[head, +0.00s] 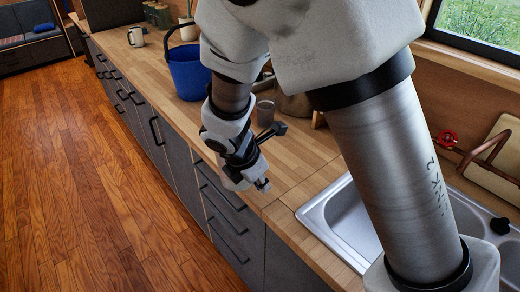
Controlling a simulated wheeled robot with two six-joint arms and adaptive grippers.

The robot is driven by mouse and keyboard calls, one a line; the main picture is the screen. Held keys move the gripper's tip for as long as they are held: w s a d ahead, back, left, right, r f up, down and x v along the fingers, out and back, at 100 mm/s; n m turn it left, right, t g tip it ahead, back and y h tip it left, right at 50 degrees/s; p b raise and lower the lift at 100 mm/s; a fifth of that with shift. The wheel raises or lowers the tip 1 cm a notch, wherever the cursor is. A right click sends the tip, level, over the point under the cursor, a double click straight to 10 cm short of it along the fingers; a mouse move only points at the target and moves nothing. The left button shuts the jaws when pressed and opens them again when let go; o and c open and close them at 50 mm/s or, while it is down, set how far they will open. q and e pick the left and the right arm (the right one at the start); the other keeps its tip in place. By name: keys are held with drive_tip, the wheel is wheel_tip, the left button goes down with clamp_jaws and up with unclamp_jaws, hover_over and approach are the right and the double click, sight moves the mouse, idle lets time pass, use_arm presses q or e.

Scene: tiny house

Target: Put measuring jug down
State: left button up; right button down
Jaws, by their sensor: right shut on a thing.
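My right gripper (258,160) hangs over the wooden counter, near its front edge and left of the sink. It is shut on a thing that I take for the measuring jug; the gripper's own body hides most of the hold. A small translucent grey vessel (265,113) shows just behind the gripper's dark finger; I cannot tell whether this is the jug or a separate cup. I cannot tell whether the held thing touches the counter. My left gripper is not in view.
The wooden counter (290,160) has bare room around the gripper. A blue bucket (188,73) stands behind it to the left, and a white mug (136,37) farther back. A metal sink (345,215) lies to the right. A window is at upper right.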

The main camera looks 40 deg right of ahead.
drive_tip(key=w+d+f, duration=0.1)
drive_tip(key=w+d, duration=0.2)
drive_tip(key=w+d+f+p, duration=0.1)
drive_tip(key=w+d, duration=0.2)
drive_tip(key=d, duration=0.1)
drive_tip(key=w+d+f+p, duration=0.1)
drive_tip(key=w+d+f, duration=0.1)
drive_tip(key=w+d, duration=0.1)
drive_tip(key=shift+w+d, duration=0.1)
drive_tip(key=shift+d, duration=0.55)
drive_tip(key=shift+w+f, duration=0.15)
drive_tip(key=shift+f, duration=0.2)
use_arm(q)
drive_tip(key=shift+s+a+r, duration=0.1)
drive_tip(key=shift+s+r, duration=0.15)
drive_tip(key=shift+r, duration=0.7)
use_arm(e)
drive_tip(key=c, duration=1.2)
unclamp_jaws()
drive_tip(key=shift+s, duration=0.2)
drive_tip(key=shift+f, duration=0.1)
